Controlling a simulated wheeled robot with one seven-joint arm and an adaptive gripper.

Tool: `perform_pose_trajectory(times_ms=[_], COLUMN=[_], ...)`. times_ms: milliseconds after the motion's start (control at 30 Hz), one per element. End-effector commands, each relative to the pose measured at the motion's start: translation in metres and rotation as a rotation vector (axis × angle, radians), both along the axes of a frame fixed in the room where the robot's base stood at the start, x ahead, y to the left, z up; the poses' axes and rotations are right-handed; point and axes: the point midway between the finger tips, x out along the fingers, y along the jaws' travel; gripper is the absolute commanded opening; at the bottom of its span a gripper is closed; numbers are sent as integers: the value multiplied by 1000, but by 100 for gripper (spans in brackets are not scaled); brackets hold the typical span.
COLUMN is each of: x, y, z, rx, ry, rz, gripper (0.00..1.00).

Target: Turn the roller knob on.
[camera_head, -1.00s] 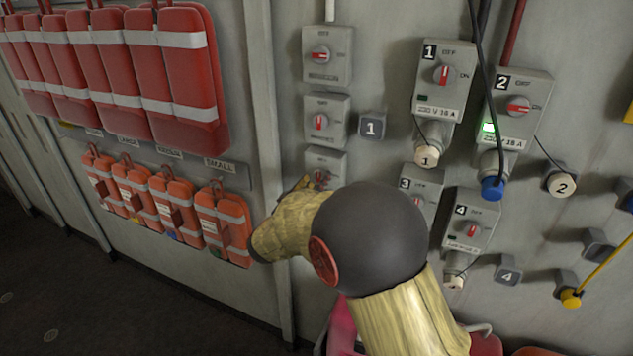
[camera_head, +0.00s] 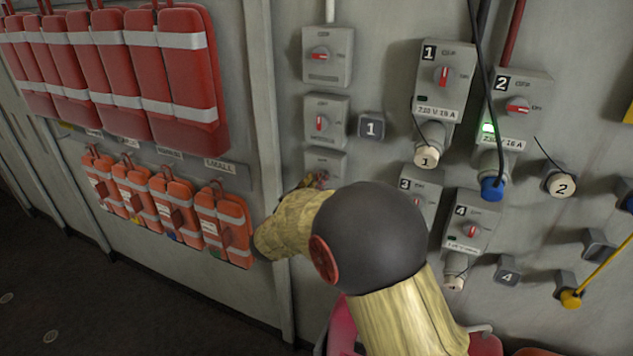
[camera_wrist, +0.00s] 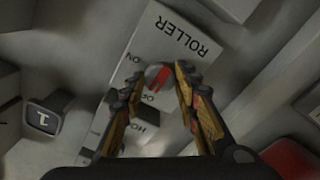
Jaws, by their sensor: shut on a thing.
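The grey roller switch box (camera_wrist: 183,36) fills the middle of the wrist view, its ROLLER label upside down. Its round knob with a red bar (camera_wrist: 160,78) sits between my fingertips. ON and OFF marks show beside the knob; which one the bar points at is hard to tell. My gripper (camera_wrist: 159,75) has a finger on either side of the knob and is shut on it. In the head view the same box (camera_head: 326,159) is the lowest of three in a column, with its knob mostly hidden by my gripper (camera_head: 316,181) and arm.
Two similar switch boxes (camera_head: 328,56) (camera_head: 326,120) stand above. Numbered power boxes (camera_head: 443,80) with cables and plugs are on the right. Red bags (camera_head: 178,80) and orange pouches (camera_head: 222,226) hang on the left. A grey socket marked 1 (camera_wrist: 44,115) is beside the roller box.

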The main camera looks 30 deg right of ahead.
Motion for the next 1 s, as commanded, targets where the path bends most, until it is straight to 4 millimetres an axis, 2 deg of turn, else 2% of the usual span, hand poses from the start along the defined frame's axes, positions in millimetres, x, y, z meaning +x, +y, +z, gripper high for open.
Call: perform_pose_trajectory(times_ms=[167,467,667,1000], x=[0,0,0,0], y=[0,0,0,0], z=[0,-1,-2,-3], rx=[0,26,95,283], ry=[0,-33,-121,-363], rz=[1,1,1,2], gripper=[6,6,6,6])
